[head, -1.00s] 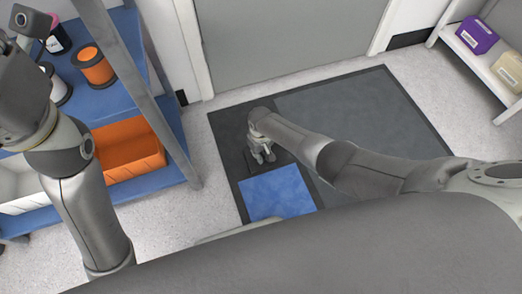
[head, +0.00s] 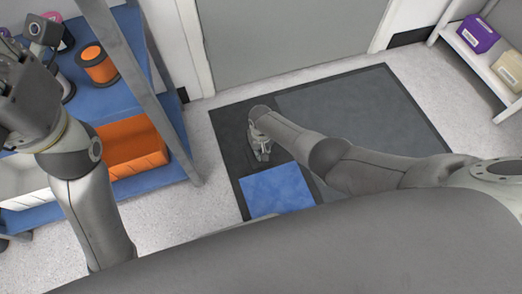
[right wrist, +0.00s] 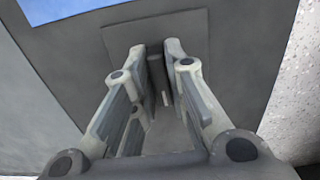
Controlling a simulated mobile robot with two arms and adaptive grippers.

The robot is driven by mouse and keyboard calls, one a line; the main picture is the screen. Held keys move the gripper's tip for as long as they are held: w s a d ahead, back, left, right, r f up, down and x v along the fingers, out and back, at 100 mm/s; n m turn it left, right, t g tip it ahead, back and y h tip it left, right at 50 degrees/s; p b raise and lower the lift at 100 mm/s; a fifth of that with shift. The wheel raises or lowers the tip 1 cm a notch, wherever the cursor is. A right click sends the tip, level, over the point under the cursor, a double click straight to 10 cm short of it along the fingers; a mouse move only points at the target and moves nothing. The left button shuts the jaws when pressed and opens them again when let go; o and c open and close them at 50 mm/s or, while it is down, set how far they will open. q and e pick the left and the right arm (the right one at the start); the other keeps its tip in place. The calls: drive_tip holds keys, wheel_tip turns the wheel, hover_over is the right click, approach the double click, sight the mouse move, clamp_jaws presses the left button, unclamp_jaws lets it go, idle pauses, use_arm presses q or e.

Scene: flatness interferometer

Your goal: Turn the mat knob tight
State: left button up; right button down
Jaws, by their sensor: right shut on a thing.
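The mat knob (right wrist: 157,72) is a small dark upright post in the right wrist view, mostly hidden between the fingertips. It rises from a square dark plate (right wrist: 125,38) on the mat. My right gripper (right wrist: 162,55) points down at the plate and is shut on the knob, with a finger on each side. In the head view the right gripper (head: 262,156) is over the dark left strip of the mat (head: 228,132), and the knob is hidden there. My left arm stands at the left; its fingers do not show clearly at the picture's edge.
A blue square (head: 277,190) lies on the mat near the right gripper. A blue shelf unit (head: 125,70) with an orange bin (head: 135,150) and an orange spool (head: 97,65) stands left. A grey door (head: 290,45) is behind. A white shelf (head: 480,65) stands right.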

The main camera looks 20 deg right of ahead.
drive_tip(key=c, duration=1.4)
unclamp_jaws()
drive_tip(key=shift+c, duration=0.2)
wheel_tip(320, 180, up, 12)
